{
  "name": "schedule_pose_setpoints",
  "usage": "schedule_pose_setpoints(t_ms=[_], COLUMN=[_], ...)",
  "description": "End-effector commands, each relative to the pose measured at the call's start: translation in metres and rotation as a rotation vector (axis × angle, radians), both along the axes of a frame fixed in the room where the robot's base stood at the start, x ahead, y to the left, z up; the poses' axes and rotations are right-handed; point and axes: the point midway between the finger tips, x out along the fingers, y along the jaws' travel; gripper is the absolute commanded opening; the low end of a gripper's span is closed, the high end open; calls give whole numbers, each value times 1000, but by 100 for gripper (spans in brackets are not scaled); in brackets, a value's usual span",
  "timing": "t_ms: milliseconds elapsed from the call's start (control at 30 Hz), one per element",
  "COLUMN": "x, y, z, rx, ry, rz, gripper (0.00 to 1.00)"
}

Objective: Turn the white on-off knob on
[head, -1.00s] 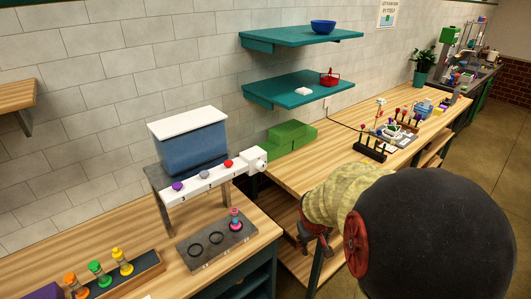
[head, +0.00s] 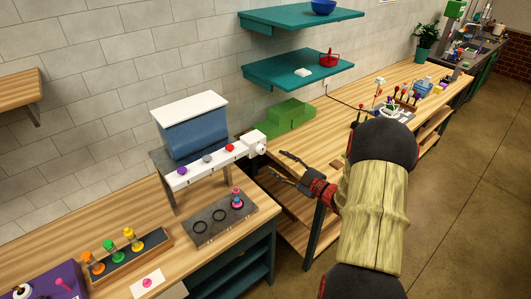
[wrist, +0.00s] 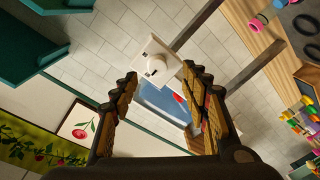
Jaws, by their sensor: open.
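The white knob (head: 262,147) sticks out from the right end of a white bar (head: 215,164) on the dispenser. In the wrist view the knob (wrist: 155,65) shows face-on on a square white end plate (wrist: 172,52). My gripper (head: 279,162) is open and empty, just right of and slightly below the knob, fingers pointing at it. In the wrist view my gripper (wrist: 159,72) has its fingertips on either side of the knob in the picture. The knob appears still ahead of the tips, with no contact visible. Its on or off position cannot be read.
A blue tank (head: 193,130) with a white lid stands above the bar, which carries purple, grey and red buttons. Below is a grey ring tray (head: 220,218). A green block (head: 291,115) lies behind the knob. Teal shelves (head: 298,68) hang above. A gap separates the two counters.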

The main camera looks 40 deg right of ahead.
Motion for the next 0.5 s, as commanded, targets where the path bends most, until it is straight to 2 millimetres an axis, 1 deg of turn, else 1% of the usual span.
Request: schedule_pose_setpoints(t_ms=[67,167,500], x=[1,8,57], y=[2,4,11], z=[7,8,9], rx=[-7,-17,-17], ry=[-28,-32,-32], rz=[9,10,11], gripper=[46,46,46])
